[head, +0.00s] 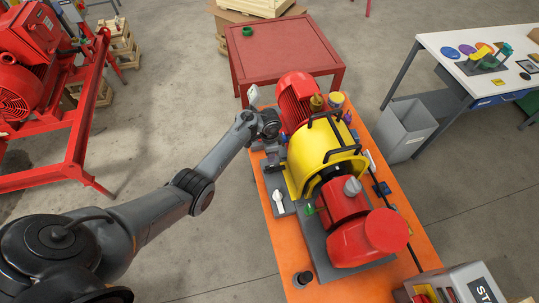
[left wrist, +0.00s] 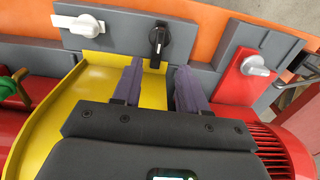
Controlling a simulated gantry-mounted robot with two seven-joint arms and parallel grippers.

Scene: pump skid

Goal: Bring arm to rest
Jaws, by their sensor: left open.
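My left arm reaches in from the left, and my left gripper (head: 272,158) is at the left side of the pump skid, beside the yellow guard (head: 318,150). In the left wrist view the left gripper (left wrist: 158,78) is open, its two dark fingers apart over the yellow surface with nothing between them. A black handle (left wrist: 158,40) on a grey plate stands just beyond the fingertips; I cannot tell whether they touch it. My right gripper is not in view.
A white handle (left wrist: 80,25) and a white knob on a red plate (left wrist: 255,66) flank the fingers. The red motor (head: 294,98) is close by. A red table (head: 285,50), a grey bin (head: 408,130) and a white workbench (head: 470,75) stand around.

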